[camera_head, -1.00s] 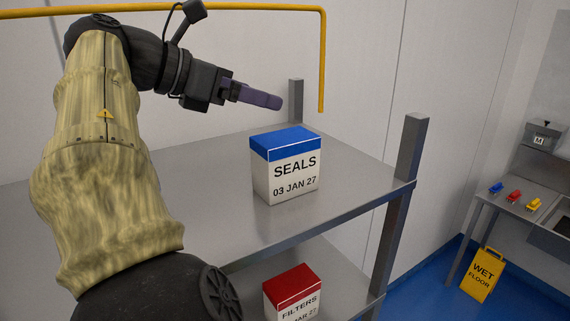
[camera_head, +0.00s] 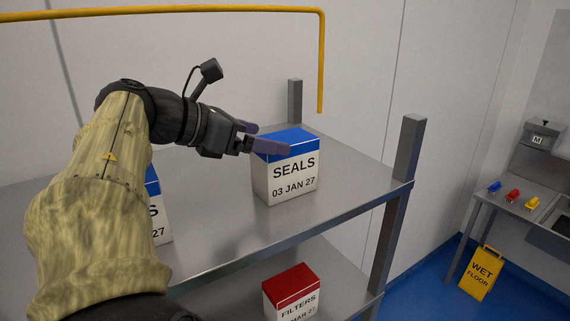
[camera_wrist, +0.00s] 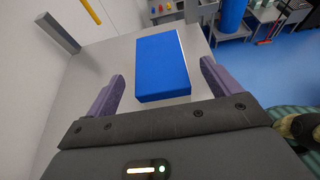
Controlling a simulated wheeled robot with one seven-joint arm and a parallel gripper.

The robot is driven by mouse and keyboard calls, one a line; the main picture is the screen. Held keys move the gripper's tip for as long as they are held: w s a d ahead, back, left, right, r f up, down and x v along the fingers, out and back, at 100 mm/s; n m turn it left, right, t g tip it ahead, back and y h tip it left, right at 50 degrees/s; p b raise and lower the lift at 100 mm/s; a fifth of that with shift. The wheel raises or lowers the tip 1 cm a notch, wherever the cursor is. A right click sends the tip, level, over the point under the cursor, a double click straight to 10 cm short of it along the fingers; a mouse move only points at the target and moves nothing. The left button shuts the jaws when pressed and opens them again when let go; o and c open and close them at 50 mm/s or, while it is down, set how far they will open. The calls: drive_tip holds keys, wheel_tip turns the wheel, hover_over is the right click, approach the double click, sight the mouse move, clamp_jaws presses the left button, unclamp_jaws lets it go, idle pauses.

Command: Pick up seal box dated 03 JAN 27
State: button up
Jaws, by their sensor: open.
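The seal box (camera_head: 288,178) is white with a blue lid and reads "SEALS 03 JAN 27". It stands upright on the steel top shelf near its right end. My gripper (camera_head: 257,137) is open at the left of the box's lid, one finger in front of the lid and the other behind it. In the wrist view the box's blue top (camera_wrist: 163,66) lies ahead, between the lines of the two purple fingers (camera_wrist: 160,90). I see no contact with the fingers. Part of the lid is hidden by the near finger in the head view.
A second blue-lidded box (camera_head: 157,212), its text ending in "27", stands on the top shelf (camera_head: 228,238), partly behind my arm. A red-lidded FILTERS box (camera_head: 291,292) is on the lower shelf. Shelf posts (camera_head: 409,148) and a yellow rail (camera_head: 321,62) stand close by.

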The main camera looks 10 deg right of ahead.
sight(284, 138)
drive_tip(key=p+x, duration=0.2)
drive_tip(key=x, duration=0.3)
drive_tip(key=shift+d, duration=0.2)
drive_tip(key=shift+w+d+f, duration=0.15)
drive_tip(key=shift+w, duration=0.05)
drive_tip(key=c, duration=1.3)
drive_tip(key=shift+o, duration=0.2)
wheel_tip(284, 138, up, 10)
drive_tip(key=shift+r+b, duration=0.1)
drive_tip(key=shift+b, duration=0.75)
